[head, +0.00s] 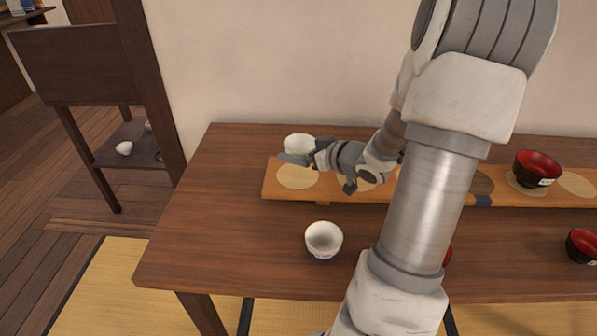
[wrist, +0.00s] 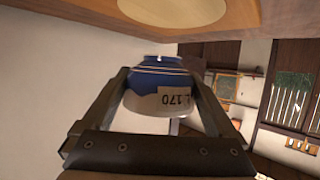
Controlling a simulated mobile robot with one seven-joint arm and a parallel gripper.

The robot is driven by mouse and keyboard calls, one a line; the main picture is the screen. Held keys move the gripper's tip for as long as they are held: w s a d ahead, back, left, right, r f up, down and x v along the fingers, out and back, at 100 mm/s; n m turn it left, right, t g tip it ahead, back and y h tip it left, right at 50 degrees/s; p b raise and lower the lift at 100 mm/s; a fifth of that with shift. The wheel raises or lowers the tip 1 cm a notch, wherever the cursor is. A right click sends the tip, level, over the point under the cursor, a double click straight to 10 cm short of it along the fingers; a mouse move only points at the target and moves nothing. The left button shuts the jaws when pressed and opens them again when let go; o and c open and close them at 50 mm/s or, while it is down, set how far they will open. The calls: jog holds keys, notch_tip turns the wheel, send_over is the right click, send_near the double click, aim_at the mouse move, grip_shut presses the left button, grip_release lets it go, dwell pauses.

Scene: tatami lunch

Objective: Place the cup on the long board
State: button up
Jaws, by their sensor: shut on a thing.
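My gripper (head: 297,158) is shut on a white cup (head: 299,144) near the left end of the long board (head: 319,190). In the wrist view the cup (wrist: 158,88) sits between the two fingers (wrist: 160,105), showing a blue band and a label reading 170. The board (wrist: 240,18) crosses the top of that view with a pale round spot. In the head view the cup is over the back edge of the board's left end; I cannot tell whether it touches the board. A second white cup (head: 323,241) stands on the table in front of the board.
The brown table (head: 240,245) has free room at its left. A red-and-black bowl (head: 537,168) stands on the board's right part, and another (head: 583,246) on the table at the right edge. My arm hides the board's middle.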

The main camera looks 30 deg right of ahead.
aim_at(298, 175)
jog(key=shift+w+a+f, duration=0.25)
jog(key=shift+a+f, duration=0.05)
jog(key=shift+f, duration=0.1)
jog(key=shift+f+b, duration=1.2)
jog(key=shift+f, duration=0.55)
jog(key=shift+f, duration=0.2)
jog(key=o, duration=1.2)
jog(key=shift+c, duration=0.2)
